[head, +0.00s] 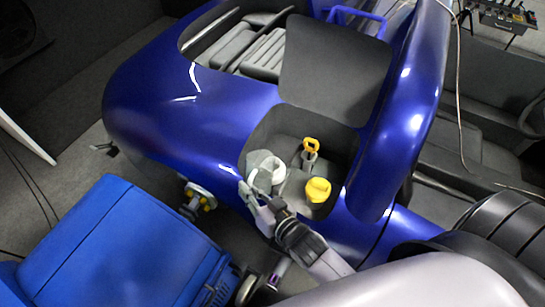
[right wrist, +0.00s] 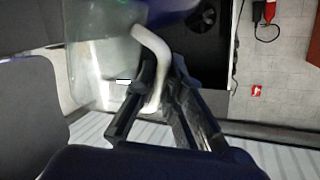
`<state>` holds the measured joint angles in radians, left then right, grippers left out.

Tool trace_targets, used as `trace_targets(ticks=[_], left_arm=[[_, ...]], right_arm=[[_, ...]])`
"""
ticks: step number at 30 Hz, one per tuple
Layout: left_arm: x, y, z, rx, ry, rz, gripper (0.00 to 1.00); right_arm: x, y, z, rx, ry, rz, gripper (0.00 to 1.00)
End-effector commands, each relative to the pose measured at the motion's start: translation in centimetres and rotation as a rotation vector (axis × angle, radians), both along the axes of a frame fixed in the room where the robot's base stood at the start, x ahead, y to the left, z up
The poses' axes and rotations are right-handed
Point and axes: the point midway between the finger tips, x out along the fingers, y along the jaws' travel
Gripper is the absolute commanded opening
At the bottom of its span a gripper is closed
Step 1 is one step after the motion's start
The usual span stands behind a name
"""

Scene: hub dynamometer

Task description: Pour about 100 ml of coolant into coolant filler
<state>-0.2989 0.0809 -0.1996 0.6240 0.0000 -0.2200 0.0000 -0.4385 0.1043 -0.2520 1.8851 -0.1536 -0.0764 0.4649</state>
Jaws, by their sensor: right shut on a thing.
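A pale, translucent jug (head: 264,172) is over the left side of the open bay in the blue bodywork. Its white handle shows in the right wrist view (right wrist: 155,52), beside the clear jug wall (right wrist: 105,65). My right gripper (head: 258,202) is shut on this handle; its dark fingers show in the right wrist view (right wrist: 160,80). A yellow cap (head: 318,190) sits in the bay just right of the jug. I cannot tell which fitting is the coolant filler; it may be hidden by the jug. Liquid and any pouring are not discernible. My left gripper is out of view.
A yellow-handled part (head: 310,146) stands at the back of the bay. The blue body (head: 150,105) surrounds the bay, with a raised dark panel (head: 335,75) behind. A hub with yellow parts (head: 200,197) and a blue unit (head: 110,240) are at left.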

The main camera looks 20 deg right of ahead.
Motion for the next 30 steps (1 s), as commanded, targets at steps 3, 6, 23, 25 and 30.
trace_targets(ticks=[3, 6, 23, 25, 30], left_arm=[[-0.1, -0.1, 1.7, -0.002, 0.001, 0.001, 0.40], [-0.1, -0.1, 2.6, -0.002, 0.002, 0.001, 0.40], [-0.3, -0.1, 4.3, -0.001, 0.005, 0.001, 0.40], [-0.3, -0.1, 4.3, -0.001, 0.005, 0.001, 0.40], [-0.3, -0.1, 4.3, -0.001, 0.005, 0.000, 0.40]], right_arm=[[0.7, -0.6, 1.3, 0.050, 0.050, 0.002, 0.00], [1.2, -1.1, 1.8, 0.093, 0.097, 0.002, 0.00], [3.1, -2.8, 2.7, 0.282, 0.297, 0.001, 0.00], [3.2, -2.9, 2.7, 0.297, 0.312, 0.000, 0.00], [3.3, -3.1, 2.8, 0.327, 0.344, 0.000, 0.00]])
